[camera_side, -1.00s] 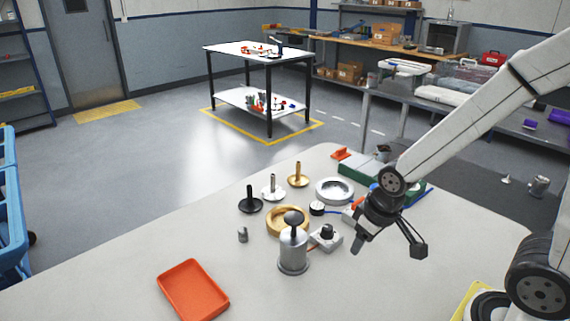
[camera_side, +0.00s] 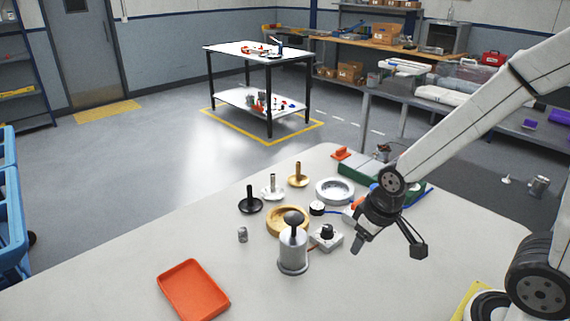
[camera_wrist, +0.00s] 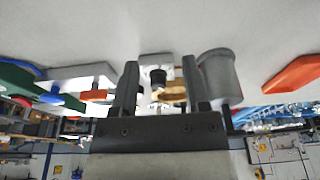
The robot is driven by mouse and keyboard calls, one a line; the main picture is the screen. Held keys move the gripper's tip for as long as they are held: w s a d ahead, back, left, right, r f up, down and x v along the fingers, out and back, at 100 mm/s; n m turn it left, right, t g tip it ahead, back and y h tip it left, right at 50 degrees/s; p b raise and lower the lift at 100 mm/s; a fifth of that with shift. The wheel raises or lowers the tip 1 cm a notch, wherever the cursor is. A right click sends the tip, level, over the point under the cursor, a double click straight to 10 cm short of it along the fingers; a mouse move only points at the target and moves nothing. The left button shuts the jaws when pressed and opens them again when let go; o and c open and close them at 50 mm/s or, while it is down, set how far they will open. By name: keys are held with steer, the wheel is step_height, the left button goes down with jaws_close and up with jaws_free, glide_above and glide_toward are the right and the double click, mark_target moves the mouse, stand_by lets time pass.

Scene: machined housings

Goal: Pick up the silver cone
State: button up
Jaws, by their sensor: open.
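The silver cone (camera_side: 272,192) is a shiny flared base with an upright stem. It stands on the table in the side view, between a black one (camera_side: 250,204) and a gold one (camera_side: 298,178) of like shape. I cannot make it out in the wrist view. My gripper (camera_side: 359,246) hangs above the table, to the right of the cone and well apart from it. In the wrist view my gripper (camera_wrist: 160,84) has its two fingers spread, with nothing held between them.
A silver ring (camera_side: 335,190) lies behind. An orange tray (camera_side: 193,291) sits front left, with bare table around it.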

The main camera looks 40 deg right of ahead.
steer(key=shift+o, duration=0.4)
steer(key=shift+r, duration=0.1)
steer(key=shift+w+v, duration=0.55)
steer(key=shift+v, duration=1.9)
steer(key=m+t+y, duration=0.7)
steer(key=m+y, duration=0.2)
steer(key=m, duration=1.9)
glide_above(273, 185)
steer(key=s+d, duration=0.4)
steer(key=f, duration=0.6)
steer(key=shift+w+a+f, duration=0.1)
steer(key=shift+w+f, duration=0.1)
steer(key=shift+f, duration=0.05)
steer(key=shift+f+t, duration=0.3)
steer(key=shift+f, duration=0.1)
